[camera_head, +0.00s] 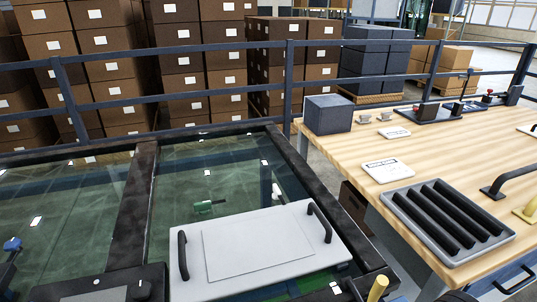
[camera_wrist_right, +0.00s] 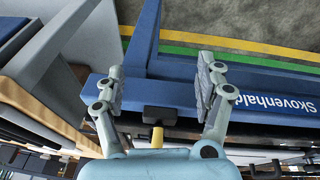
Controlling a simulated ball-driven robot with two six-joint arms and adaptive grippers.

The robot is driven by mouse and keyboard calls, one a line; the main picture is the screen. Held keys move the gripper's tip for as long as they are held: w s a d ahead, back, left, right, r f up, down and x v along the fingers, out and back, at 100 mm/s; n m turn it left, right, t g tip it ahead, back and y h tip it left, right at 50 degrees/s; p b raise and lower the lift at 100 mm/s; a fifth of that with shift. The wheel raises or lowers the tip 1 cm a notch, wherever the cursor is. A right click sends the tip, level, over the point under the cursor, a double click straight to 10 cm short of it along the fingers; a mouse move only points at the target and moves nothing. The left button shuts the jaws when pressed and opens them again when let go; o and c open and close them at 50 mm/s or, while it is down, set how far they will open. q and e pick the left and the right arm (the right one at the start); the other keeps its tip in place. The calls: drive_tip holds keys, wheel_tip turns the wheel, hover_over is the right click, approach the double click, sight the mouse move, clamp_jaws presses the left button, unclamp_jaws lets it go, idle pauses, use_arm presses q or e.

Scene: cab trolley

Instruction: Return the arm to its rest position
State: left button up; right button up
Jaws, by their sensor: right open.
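My right gripper (camera_wrist_right: 160,84) shows in the right wrist view, with its two pale blue-grey fingers spread apart and nothing between them. Beyond and between the fingers are a blue beam (camera_wrist_right: 250,85) with white lettering and a small black block. A yellow knob (camera_wrist_right: 157,137) shows near the gripper's palm. I do not make out either gripper in the head view. My left gripper is not in view.
A white tray (camera_head: 300,268) with two black handles lies over the glass panel in the dark frame (camera_head: 140,195). At right, a wooden table (camera_head: 350,155) bears a grey box (camera_head: 328,114), a ribbed grey tray (camera_head: 397,207) and small parts. Blue railings (camera_head: 215,93) stand behind.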

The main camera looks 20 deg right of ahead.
drive_tip(key=s+d+f+g+b, duration=0.15)
drive_tip(key=s+f, duration=0.25)
drive_tip(key=f, duration=0.6)
drive_tip(key=s+f+t+b, duration=0.1)
drive_tip(key=s+f+b, duration=0.2)
drive_tip(key=f, duration=0.8)
drive_tip(key=s+f+g+b, duration=0.1)
drive_tip(key=s+f+b, duration=0.2)
drive_tip(key=s+f, duration=1)
drive_tip(key=shift+s+d+f+b, duration=0.2)
drive_tip(key=shift+s+b, duration=0.2)
drive_tip(key=shift+s, duration=0.4)
drive_tip(key=shift+g, duration=0.25)
